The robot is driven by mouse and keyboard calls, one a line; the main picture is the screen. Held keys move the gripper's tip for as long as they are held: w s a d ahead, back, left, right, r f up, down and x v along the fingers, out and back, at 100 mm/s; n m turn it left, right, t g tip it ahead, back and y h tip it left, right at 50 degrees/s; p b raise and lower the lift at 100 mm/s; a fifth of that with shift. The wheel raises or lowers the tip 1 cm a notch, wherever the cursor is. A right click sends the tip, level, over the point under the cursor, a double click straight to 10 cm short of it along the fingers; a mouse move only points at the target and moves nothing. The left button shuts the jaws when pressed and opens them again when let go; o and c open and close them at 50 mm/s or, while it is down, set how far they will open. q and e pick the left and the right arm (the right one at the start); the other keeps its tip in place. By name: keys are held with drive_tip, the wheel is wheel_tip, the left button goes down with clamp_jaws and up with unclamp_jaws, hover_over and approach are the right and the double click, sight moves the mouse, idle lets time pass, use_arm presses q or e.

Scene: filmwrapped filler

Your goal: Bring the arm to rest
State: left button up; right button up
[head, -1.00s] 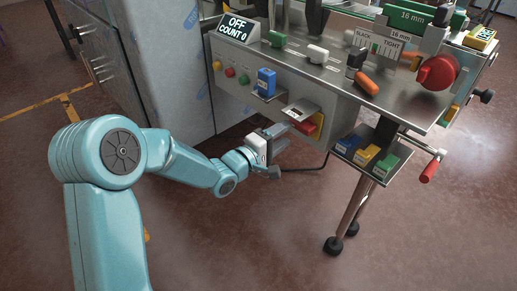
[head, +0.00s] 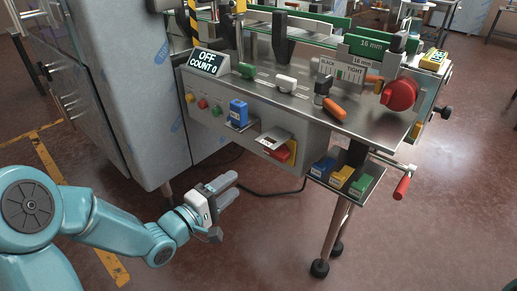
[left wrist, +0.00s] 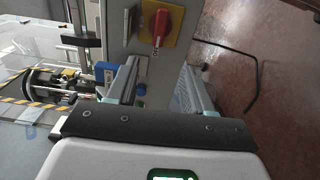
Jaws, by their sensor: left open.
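My left gripper (head: 228,189) is open and empty in the head view, below and in front of the machine's front panel, apart from it. In the left wrist view its two fingers (left wrist: 160,85) stand apart, with the panel and the red rotary switch on a yellow plate (left wrist: 160,24) beyond them. In the head view the red and yellow switch (head: 284,152) sits under a small metal hood at the panel's lower right. My left arm (head: 100,222) comes in from the lower left, bent and low over the floor. My right gripper is not in view.
The filler machine (head: 270,97) carries a display reading OFF, COUNT 0 (head: 207,63), a blue block (head: 238,112) and a large red knob (head: 399,95). A tray (head: 368,189) holds blue, yellow and green blocks. Open floor lies at right.

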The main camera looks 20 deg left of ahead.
use_arm(q)
drive_tip(key=s+d+f+g, duration=0.2)
drive_tip(key=d+f, duration=0.2)
drive_tip(key=f, duration=0.3)
drive_tip(key=s+d+f+m+g, duration=0.1)
drive_tip(key=d+f+g, duration=0.25)
drive_tip(key=f, duration=0.35)
drive_tip(key=s+d+f+g, duration=0.2)
drive_tip(key=d+f, duration=0.3)
drive_tip(key=f, duration=0.2)
drive_tip(key=s+f+m+g+y, duration=0.2)
drive_tip(key=s+f+m+g, duration=0.9)
drive_tip(key=s, duration=0.6)
wheel_tip(320, 180, up, 18)
drive_tip(key=t+p, duration=0.2)
drive_tip(key=p, duration=1.7)
drive_tip(key=shift+w+d, duration=0.2)
drive_tip(key=shift+d, duration=0.05)
